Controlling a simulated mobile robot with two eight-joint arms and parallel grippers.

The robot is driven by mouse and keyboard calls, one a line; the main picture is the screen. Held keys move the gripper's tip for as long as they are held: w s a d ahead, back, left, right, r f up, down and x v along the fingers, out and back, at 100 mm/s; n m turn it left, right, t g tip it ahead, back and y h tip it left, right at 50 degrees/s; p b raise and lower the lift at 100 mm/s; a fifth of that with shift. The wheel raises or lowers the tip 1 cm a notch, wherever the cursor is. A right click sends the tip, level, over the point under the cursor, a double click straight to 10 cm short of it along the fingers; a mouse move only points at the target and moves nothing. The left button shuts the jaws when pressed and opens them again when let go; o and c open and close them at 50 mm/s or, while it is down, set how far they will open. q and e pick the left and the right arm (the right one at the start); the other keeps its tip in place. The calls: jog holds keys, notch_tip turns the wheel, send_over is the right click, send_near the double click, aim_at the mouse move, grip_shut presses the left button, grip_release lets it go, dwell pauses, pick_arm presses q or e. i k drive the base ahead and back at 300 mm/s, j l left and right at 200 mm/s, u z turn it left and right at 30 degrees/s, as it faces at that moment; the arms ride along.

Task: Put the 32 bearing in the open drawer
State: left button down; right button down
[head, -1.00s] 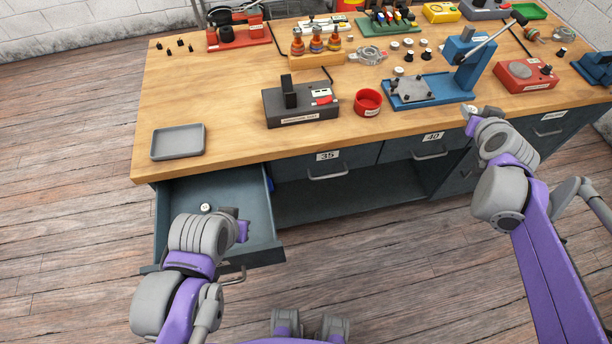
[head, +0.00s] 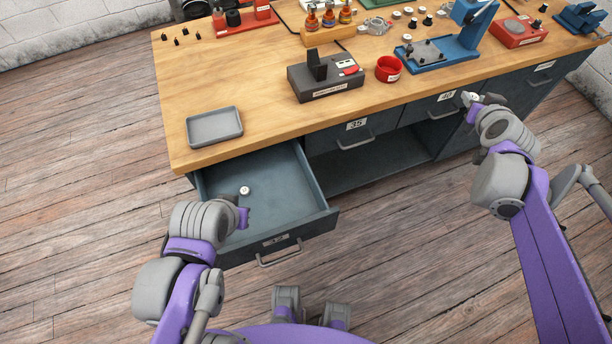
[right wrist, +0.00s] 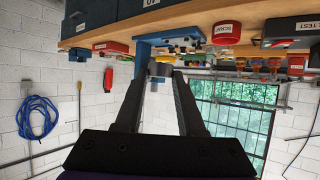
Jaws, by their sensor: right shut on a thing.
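The open drawer (head: 285,180) is pulled out at the bench's left end, with a small label on its front too blurred to read. A small white round bearing (head: 244,190) lies inside it. My right gripper (head: 472,98) is in front of the bench's right-hand drawers, shut on a small pale bearing (head: 467,96). That bearing also shows between the fingertips in the right wrist view (right wrist: 161,70); its number is not readable. My left gripper (head: 243,217) is over the drawer's front left part; its fingers are mostly hidden, so I cannot tell its state.
A grey tray (head: 214,140) sits on the bench above the drawer. A black tester box (head: 326,82), a red bowl (head: 389,69) and a blue press (head: 450,50) stand farther right.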

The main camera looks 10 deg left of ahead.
aim_at(292, 196)
jog(key=k+j+z, duration=0.1)
jog(key=j, duration=0.2)
jog(key=k+j+z, duration=0.1)
jog(key=j, duration=0.2)
jog(key=k+j+z, duration=0.2)
jog(key=j, duration=0.25)
jog(key=k+j+z, duration=0.15)
jog(key=j, duration=0.2)
jog(key=k+j+z, duration=0.1)
jog(key=j, duration=0.2)
jog(key=j+z, duration=0.4)
jog(key=j, duration=0.55)
jog(key=i+j+z, duration=0.2)
jog(key=j, duration=0.2)
jog(key=i+j+z, duration=0.15)
jog(key=j, duration=0.25)
jog(key=j+z, duration=0.2)
jog(key=j, duration=0.25)
jog(key=i, duration=0.05)
